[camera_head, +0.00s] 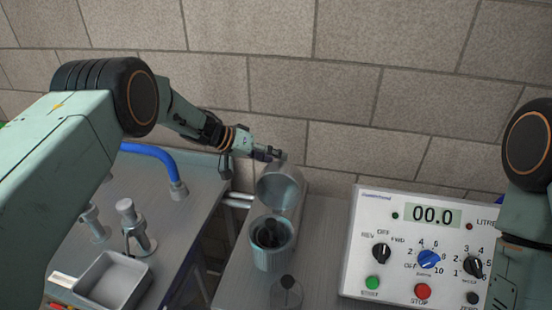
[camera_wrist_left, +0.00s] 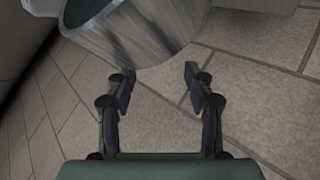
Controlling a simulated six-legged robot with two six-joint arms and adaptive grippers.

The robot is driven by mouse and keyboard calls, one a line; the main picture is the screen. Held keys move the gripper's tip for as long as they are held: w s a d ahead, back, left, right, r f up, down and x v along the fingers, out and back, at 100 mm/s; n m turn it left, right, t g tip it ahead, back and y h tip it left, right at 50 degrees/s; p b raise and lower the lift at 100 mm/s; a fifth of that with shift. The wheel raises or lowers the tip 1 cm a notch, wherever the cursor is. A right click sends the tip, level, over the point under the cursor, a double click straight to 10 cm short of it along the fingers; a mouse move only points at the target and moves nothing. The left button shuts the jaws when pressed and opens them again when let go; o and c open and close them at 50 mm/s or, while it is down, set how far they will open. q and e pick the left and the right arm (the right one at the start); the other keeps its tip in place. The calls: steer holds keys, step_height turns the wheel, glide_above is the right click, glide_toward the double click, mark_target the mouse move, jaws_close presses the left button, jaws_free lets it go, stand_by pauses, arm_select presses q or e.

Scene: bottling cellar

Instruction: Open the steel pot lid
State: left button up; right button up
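The steel pot (camera_head: 272,259) stands in the lower middle of the head view, with its mouth uncovered and a dark inside showing. Its round steel lid (camera_head: 280,190) is tilted up at the back of the pot. My left gripper (camera_head: 270,154) is just above the lid's upper edge. In the left wrist view the two fingers of this gripper (camera_wrist_left: 160,75) are apart with nothing between them. A curved grey metal piece (camera_wrist_left: 135,28) lies beyond the fingertips; I cannot tell which part it is. My right arm shows at the right edge, but its gripper is out of view.
A white control box (camera_head: 400,262) with knobs and buttons stands right of the pot. At left are a metal tray (camera_head: 113,281), taps (camera_head: 133,222) and a blue hose (camera_head: 150,153). A block wall (camera_head: 340,90) is behind.

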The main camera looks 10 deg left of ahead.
arm_select(q)
steer(key=a+r+p, duration=0.2)
steer(key=r, duration=0.1)
steer(key=shift+s+a, duration=0.15)
steer(key=shift+a, duration=0.15)
stand_by(0.4)
steer(key=shift+r, duration=0.1)
steer(key=shift+a, duration=0.1)
steer(key=v, duration=1.2)
stand_by(0.4)
